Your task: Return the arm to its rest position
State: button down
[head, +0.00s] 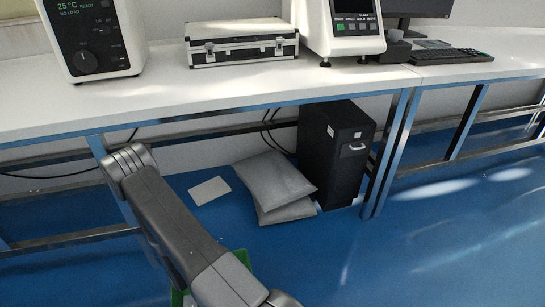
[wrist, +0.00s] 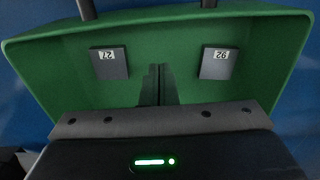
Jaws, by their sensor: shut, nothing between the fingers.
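My gripper (wrist: 158,70) shows in the wrist view with its two dark fingers together and nothing between them. It is over a green tray (wrist: 160,38), between two grey blocks with small white number labels. The left block (wrist: 109,66) and the right block (wrist: 219,66) are both apart from the fingers. In the head view my arm reaches across the lower left, in front of the bench. The gripper itself is out of that view. Only slivers of the green tray (head: 242,258) show beside my arm there.
A white bench (head: 240,90) holds a tester with a dial (head: 95,40), a silver case (head: 242,46), another tester (head: 340,30) and a keyboard (head: 450,54). Under it stand a black cabinet (head: 335,160) and grey bags (head: 275,185). The blue floor at right is clear.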

notch_tip(320, 180, up, 8)
jog(key=p, duration=0.3)
notch_tip(320, 180, down, 10)
jog(key=b, duration=0.5)
jog(key=shift+s+f, duration=0.15)
jog(key=shift+f, duration=0.05)
jog(key=s, duration=0.1)
jog(key=s+p, duration=0.1)
jog(key=shift+s+d+r, duration=0.2)
jog(key=shift+s+d, duration=0.2)
jog(key=shift+s+p, duration=0.15)
jog(key=shift+p, duration=0.2)
jog(key=w, duration=0.2)
jog(key=w+a, duration=0.1)
jog(key=w, duration=0.1)
jog(key=w+a, duration=0.1)
jog(key=w, duration=0.2)
jog(key=shift+w+f, duration=0.1)
jog(key=shift+f, duration=0.05)
jog(key=shift+w, duration=0.25)
